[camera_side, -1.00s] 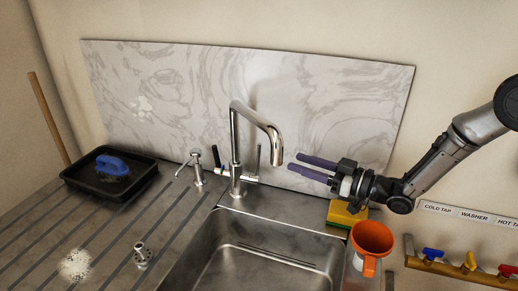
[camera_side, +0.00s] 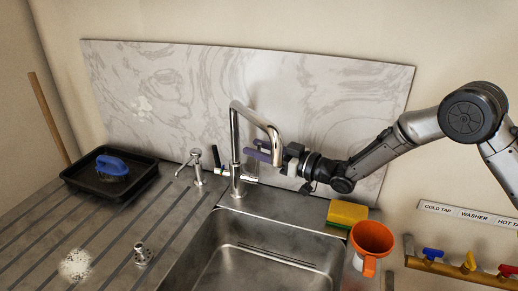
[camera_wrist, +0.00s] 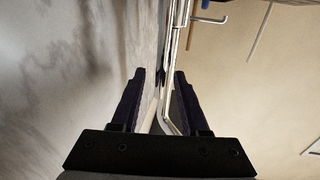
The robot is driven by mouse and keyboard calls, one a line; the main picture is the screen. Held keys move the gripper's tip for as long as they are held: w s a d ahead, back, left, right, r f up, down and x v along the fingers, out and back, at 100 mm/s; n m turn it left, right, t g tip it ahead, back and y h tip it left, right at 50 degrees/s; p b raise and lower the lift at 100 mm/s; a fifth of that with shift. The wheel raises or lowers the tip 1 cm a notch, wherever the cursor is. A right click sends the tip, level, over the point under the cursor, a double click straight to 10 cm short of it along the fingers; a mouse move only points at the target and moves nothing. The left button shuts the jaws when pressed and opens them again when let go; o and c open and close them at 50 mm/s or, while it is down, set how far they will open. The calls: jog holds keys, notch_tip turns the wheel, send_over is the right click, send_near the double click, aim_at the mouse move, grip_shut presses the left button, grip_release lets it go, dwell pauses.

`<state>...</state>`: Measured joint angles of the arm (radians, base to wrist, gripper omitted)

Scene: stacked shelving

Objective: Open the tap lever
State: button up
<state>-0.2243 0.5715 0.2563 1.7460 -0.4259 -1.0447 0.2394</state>
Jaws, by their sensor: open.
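The chrome tap (camera_side: 235,150) stands behind the sink with a curved spout. A dark-tipped lever (camera_side: 216,158) stands upright on its left side. The lever on its right side is mostly hidden by my gripper (camera_side: 251,149). My gripper reaches in from the right, behind the spout's down-turned end, with its purple fingers close to the tap's upright. In the wrist view my gripper (camera_wrist: 160,73) is open, and thin chrome parts run between and beside the fingers. I cannot tell whether a finger touches the lever.
The marble splashback (camera_side: 330,100) is close behind my gripper. A soap dispenser (camera_side: 198,168) stands left of the tap. The sink (camera_side: 270,250) is empty.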

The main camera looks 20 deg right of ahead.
grip_shut()
dwell(1.4)
